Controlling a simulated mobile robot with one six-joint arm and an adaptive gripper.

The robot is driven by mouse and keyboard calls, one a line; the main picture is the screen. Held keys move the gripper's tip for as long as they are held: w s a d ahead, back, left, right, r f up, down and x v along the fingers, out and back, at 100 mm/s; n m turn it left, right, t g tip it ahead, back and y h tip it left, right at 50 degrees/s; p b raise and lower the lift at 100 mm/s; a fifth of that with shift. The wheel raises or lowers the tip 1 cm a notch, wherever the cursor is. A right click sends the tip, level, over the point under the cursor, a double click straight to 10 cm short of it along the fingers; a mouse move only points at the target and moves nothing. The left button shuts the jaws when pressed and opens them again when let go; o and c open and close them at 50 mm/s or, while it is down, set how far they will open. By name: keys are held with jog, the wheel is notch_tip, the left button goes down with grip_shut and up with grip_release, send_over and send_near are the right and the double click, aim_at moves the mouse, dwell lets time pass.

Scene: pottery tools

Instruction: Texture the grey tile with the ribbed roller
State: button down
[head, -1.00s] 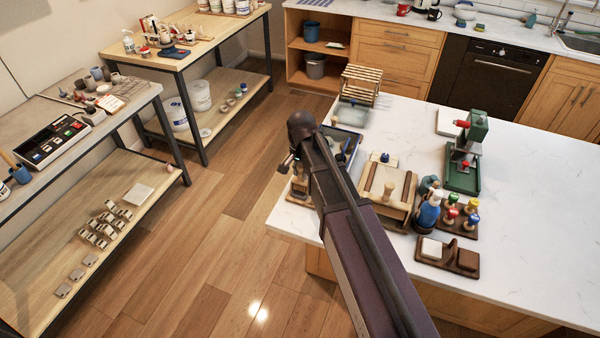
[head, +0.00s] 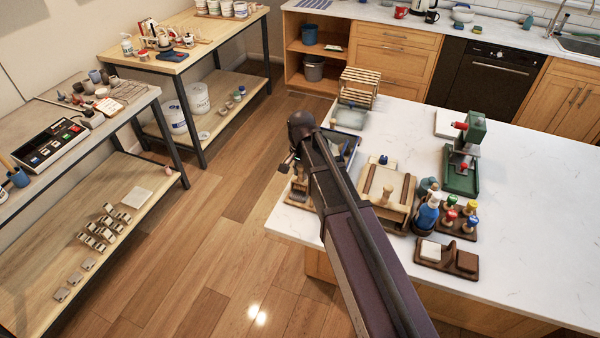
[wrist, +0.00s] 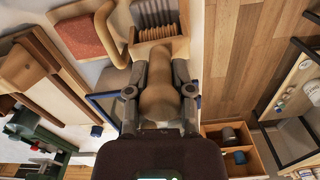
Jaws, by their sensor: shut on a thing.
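My gripper (wrist: 160,92) is shut on a tan wooden handle (wrist: 158,78) in the wrist view. A ribbed wooden part (wrist: 156,33) shows just beyond the handle's end. It looks like the ribbed roller, but I cannot tell for sure that the two are joined. In the head view my gripper (head: 289,163) is small and dark, at the island's left edge, beside a dark tray (head: 347,143) and above a small wooden stand (head: 297,191). What it holds is unclear there. I cannot pick out the grey tile with certainty.
A wooden board with side rails (head: 388,205) stands right of my arm. A slatted rack (head: 358,86) stands behind. The island's right side is clear.

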jog(key=shift+w+d+r, duration=0.1)
jog(key=shift+w, duration=0.2)
jog(key=shift+s, duration=0.3)
dwell(0.3)
jog(key=shift+s+a, duration=0.2)
jog(key=shift+s, duration=0.1)
jog(key=shift+s+a, duration=0.25)
jog(key=shift+s, duration=0.5)
dwell(0.8)
notch_tip(320, 180, up, 6)
jog(key=p, duration=0.6)
jog(key=shift+f, duration=0.3)
dwell(0.6)
